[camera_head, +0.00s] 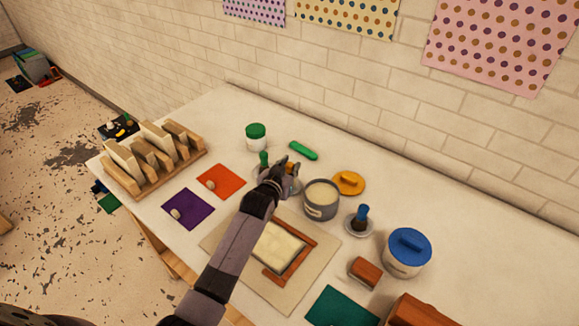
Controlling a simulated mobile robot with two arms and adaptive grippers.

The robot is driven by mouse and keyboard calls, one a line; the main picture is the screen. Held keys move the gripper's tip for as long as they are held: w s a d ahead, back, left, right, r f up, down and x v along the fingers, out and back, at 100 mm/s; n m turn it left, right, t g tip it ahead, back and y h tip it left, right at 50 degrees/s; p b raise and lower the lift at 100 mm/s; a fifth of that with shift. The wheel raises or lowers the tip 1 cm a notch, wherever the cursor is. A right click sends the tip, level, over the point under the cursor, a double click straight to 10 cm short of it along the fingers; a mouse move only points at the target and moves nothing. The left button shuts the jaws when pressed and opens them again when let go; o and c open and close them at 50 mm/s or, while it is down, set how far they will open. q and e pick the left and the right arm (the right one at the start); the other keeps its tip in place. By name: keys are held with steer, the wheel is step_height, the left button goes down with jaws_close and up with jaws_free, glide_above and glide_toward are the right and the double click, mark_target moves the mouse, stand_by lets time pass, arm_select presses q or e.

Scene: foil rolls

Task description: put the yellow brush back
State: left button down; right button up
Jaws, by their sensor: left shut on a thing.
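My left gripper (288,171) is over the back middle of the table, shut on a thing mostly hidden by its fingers. A small yellow-orange patch shows at the fingers, which fits the yellow brush. Pale dish edges show beside and below the gripper; I cannot tell whether the held thing touches a dish. A green-handled brush (263,159) stands upright just left of the gripper. A blue-handled brush (361,215) stands in a small grey dish (358,228) to the right. My right gripper is not in view.
An open grey pot (321,207) and a yellow lid (348,183) stand close right of the gripper. A green-lidded jar (256,137) and green bar (303,150) lie behind. A wooden frame (290,262), blue-lidded pot (406,258) and wooden rack (153,172) also occupy the table.

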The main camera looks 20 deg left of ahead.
arm_select(q)
steer(key=shift+f+b, duration=0.35)
steer(key=shift+f, duration=0.25)
stand_by(0.4)
steer(key=c, duration=1.3)
jaws_free()
steer(key=shift+o, duration=0.5)
steer(key=o, duration=0.4)
steer(key=shift+c, duration=0.2)
steer(key=shift+r, duration=0.15)
steer(key=shift+r+p, duration=4.45)
